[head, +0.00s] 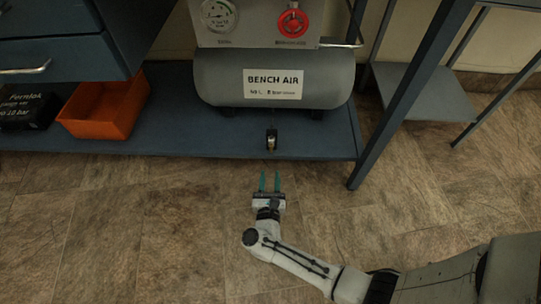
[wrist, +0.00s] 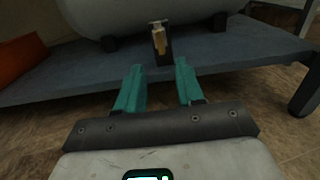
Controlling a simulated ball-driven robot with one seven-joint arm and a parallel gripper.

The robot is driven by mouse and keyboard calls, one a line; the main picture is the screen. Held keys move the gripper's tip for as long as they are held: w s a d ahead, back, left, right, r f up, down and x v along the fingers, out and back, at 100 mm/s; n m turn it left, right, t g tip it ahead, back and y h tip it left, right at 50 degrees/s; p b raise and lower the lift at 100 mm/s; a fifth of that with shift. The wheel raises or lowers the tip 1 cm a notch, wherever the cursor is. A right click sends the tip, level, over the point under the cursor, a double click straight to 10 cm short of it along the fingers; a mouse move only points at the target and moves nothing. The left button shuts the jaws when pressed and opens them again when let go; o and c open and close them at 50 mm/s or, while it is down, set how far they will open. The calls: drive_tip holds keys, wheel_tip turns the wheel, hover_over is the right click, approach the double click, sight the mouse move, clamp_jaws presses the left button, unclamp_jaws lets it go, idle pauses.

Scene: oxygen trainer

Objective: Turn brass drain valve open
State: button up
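The brass drain valve (head: 271,140) sits low under the grey BENCH AIR tank (head: 215,90), near the front edge of the blue lower shelf. In the wrist view the brass valve (wrist: 159,42) stands upright against a dark block, with a small pale handle on top. My gripper (head: 269,178) is in front of the shelf edge, pointing at the valve. Its two teal fingers (wrist: 157,82) are apart with nothing between them. The valve lies beyond the fingertips, roughly in line with the gap, and is not touched.
The blue shelf (head: 200,145) carries an orange bin (head: 104,104) and a black box (head: 28,108) at the left. A blue table leg (head: 400,95) stands to the right. A gauge (head: 219,15) and a red knob (head: 291,22) are above the tank. The floor in front is clear.

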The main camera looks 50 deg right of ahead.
sight(271, 149)
drive_tip(key=b+x, duration=0.2)
drive_tip(key=x, duration=0.7)
drive_tip(key=shift+w+d+b, duration=0.25)
drive_tip(key=shift+d+b, duration=0.05)
drive_tip(key=shift+c, duration=0.2)
clamp_jaws()
